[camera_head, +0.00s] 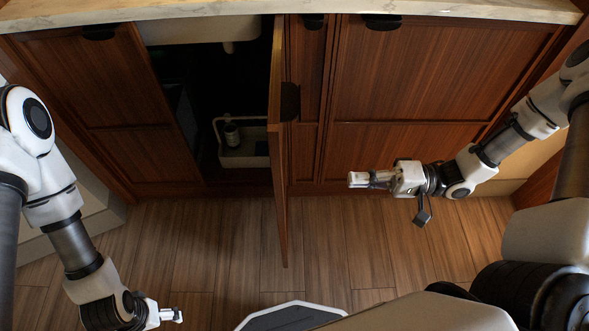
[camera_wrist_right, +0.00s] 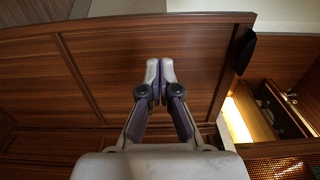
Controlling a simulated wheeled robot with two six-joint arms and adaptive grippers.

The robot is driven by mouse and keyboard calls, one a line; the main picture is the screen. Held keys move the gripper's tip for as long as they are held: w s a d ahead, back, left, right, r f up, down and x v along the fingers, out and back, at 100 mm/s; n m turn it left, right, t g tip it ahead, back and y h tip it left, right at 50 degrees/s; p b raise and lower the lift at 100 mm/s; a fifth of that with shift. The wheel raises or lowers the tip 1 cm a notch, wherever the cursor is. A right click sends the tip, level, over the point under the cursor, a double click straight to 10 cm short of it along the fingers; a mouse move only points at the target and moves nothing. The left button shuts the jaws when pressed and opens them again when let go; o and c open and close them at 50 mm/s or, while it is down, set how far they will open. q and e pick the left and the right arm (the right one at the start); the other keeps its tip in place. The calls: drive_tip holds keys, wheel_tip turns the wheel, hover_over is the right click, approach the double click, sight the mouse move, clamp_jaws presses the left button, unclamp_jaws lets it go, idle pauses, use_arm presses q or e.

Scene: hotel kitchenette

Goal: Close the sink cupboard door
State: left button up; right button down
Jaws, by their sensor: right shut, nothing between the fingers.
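The sink cupboard door (camera_head: 277,170) is brown wood and stands wide open, sticking out from the right side of the cupboard opening, seen nearly edge-on. Its dark handle (camera_head: 290,101) is on the right face, near the top. My right gripper (camera_head: 352,180) is to the right of the door, pointing left at it, shut and empty, with a gap between. In the right wrist view the shut fingertips (camera_wrist_right: 160,72) are in front of the door's panel (camera_wrist_right: 200,45), with the handle (camera_wrist_right: 246,52) at upper right. My left gripper (camera_head: 176,314) is low at the left, away from the door; its jaws are too small to read.
Inside the dark opening are a white caddy (camera_head: 243,150) with a bottle and the sink's underside (camera_head: 195,28). Closed cupboard fronts (camera_head: 420,80) are at the right, under a pale worktop (camera_head: 400,8). The wooden floor (camera_head: 235,240) is clear around the door.

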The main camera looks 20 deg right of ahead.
drive_tip(key=b+x, duration=0.4)
drive_tip(key=x, duration=0.9)
